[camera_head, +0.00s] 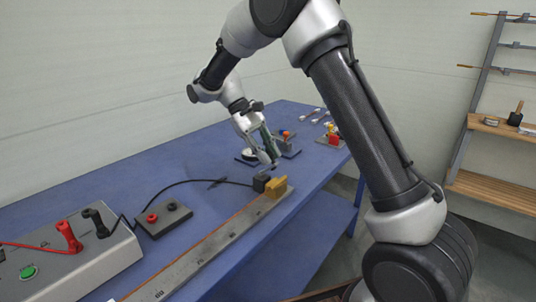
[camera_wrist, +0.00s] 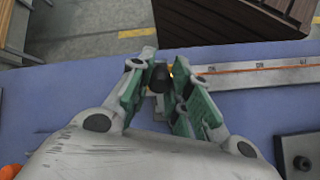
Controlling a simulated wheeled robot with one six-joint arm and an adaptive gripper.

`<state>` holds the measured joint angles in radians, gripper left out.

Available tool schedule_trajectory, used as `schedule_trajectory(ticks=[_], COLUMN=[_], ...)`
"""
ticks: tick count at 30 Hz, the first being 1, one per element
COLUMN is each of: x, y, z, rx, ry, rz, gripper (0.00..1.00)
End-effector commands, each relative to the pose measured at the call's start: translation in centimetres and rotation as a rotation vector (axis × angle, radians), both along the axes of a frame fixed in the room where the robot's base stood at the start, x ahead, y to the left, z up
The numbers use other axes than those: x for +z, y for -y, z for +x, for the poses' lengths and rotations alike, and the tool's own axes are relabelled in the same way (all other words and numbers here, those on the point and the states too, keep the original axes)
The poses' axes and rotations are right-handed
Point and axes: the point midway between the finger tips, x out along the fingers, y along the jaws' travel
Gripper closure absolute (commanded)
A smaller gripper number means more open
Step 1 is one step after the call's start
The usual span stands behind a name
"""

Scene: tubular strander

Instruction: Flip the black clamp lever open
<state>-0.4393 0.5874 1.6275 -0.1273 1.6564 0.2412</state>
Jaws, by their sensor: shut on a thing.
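The black clamp (camera_head: 261,184) sits at the far end of a long flat rail (camera_head: 215,240), beside a yellow block (camera_head: 277,187). My gripper (camera_head: 270,162) points down just above the clamp, its green-padded fingers reaching toward it. In the wrist view the fingertips (camera_wrist: 158,76) close around a dark piece, which looks like the black clamp lever (camera_wrist: 159,80). The fingers hide most of the lever, so its angle cannot be told.
A black cable runs from the clamp area to a grey meter box (camera_head: 75,255) with red and black plugs. A small black terminal block (camera_head: 164,219) stands nearer. Several small fixtures stand behind the gripper.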

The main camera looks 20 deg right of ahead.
Motion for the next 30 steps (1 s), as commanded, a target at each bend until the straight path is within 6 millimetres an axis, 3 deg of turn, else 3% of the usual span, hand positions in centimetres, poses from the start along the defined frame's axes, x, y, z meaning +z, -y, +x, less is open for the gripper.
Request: schedule_trajectory(ticks=[14, 30], x=[0.3, 0.3], y=[-0.8, -1.0], z=[1.1, 1.3], rx=[0.001, 0.001], ry=[-0.222, -0.258], rz=[-0.163, -0.188], gripper=[1.00, 1.00])
